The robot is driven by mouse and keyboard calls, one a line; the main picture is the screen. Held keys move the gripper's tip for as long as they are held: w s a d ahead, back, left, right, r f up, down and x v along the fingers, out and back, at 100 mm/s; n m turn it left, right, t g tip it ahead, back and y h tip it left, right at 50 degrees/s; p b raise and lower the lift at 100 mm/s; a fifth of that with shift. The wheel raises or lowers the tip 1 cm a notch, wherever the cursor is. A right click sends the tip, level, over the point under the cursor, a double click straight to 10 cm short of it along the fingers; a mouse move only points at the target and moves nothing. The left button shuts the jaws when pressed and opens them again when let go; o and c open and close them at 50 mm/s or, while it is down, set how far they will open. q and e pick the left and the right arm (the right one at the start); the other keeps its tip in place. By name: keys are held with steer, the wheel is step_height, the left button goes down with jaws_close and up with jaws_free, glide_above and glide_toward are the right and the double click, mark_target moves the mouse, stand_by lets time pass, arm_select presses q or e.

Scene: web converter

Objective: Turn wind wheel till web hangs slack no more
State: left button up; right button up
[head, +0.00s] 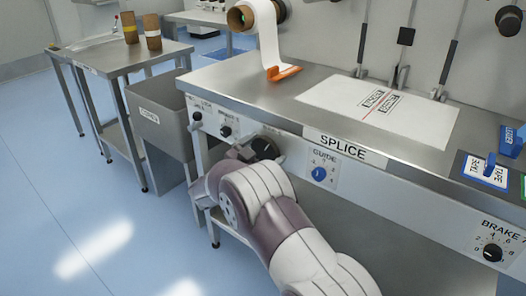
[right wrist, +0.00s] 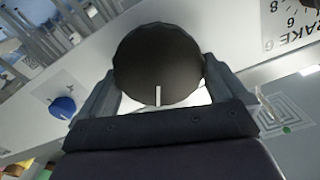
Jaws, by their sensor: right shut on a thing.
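A round black ridged wheel (head: 265,147) sits on the front panel of the bench, left of the GUIDE plate. In the right wrist view the wheel (right wrist: 158,62) fills the space between the fingers, its white mark at the lower edge. My right gripper (head: 252,152) is shut on this wheel, one finger on each side. My forearm hides part of the panel and any label there. The white web (head: 268,38) comes down from a roll (head: 241,17) to an orange piece (head: 284,73) on the bench top. Its remaining path is not visible. My left gripper is not in view.
The panel has a blue GUIDE knob (head: 319,173), a BRAKE knob (head: 493,253) and small black knobs (head: 225,131) at left. A grey bin (head: 160,125) stands left of the bench. A side table (head: 120,57) holds two brown rolls. The floor at left is clear.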

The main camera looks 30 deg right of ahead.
steer(key=m, duration=0.1)
steer(key=m+b, duration=0.1)
steer(key=m, duration=0.1)
steer(key=shift+s+f+m, duration=0.15)
steer(key=shift+f+m, duration=0.15)
steer(key=m+b, duration=0.2)
steer(key=shift+f+m, duration=0.1)
steer(key=shift+m, duration=0.3)
steer(key=m+b, duration=0.4)
steer(key=shift+s+f, duration=0.1)
steer(key=shift+f, duration=0.1)
steer(key=shift+m+b, duration=1.4)
steer(key=shift+m, duration=0.4)
steer(key=shift+r, duration=0.1)
